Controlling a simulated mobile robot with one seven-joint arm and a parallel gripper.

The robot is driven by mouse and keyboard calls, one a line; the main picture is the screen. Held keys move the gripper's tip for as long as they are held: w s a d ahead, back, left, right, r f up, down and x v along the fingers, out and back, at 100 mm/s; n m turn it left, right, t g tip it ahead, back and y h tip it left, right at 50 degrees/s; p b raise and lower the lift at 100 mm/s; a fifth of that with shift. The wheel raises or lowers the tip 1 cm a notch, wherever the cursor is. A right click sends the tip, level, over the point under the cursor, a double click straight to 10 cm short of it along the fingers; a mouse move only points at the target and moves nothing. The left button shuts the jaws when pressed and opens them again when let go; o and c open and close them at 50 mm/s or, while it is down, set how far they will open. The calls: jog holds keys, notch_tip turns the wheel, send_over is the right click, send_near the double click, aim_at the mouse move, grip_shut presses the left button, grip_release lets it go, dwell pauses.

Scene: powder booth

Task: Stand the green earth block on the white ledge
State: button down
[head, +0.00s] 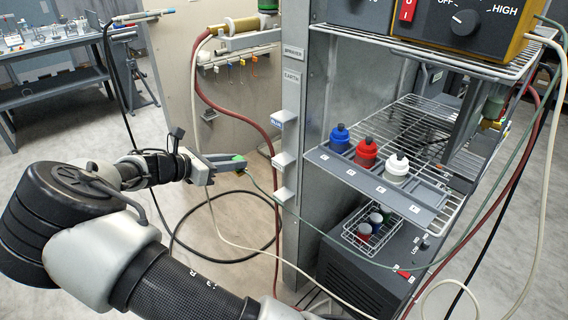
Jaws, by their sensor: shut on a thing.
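My gripper (230,163) is shut on the green earth block (238,158), of which only a small green part shows between the jaws. A thin green cable runs from the block down and right. The block is held in the air, left of the grey cabinet post and apart from it. Small pale ledges stick out of that post: an upper one (286,117) with a blue label, a middle one (283,158) and a lower one (284,193). I cannot tell which of them is the white ledge; all look empty.
A shelf rack (376,178) holds blue (340,139), red (366,153) and white (397,169) capped bottles. A wire basket (371,232) sits below on a dark unit. A red hose (235,112) and loose cables hang near my gripper. A bench (55,50) stands far left.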

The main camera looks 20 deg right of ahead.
jog(key=w+d, duration=0.2)
jog(key=d, duration=0.3)
jog(key=w+d+b, duration=0.1)
jog(key=w+d, duration=0.1)
jog(key=d, duration=0.4)
jog(key=w+d, duration=0.2)
jog(key=d, duration=0.3)
jog(key=shift+w+d, duration=0.2)
jog(key=shift+w, duration=0.05)
jog(key=shift+f+b, duration=0.55)
jog(key=shift+f, duration=1.25)
jog(key=c, duration=1.5)
grip_release()
jog(key=shift+c, duration=0.2)
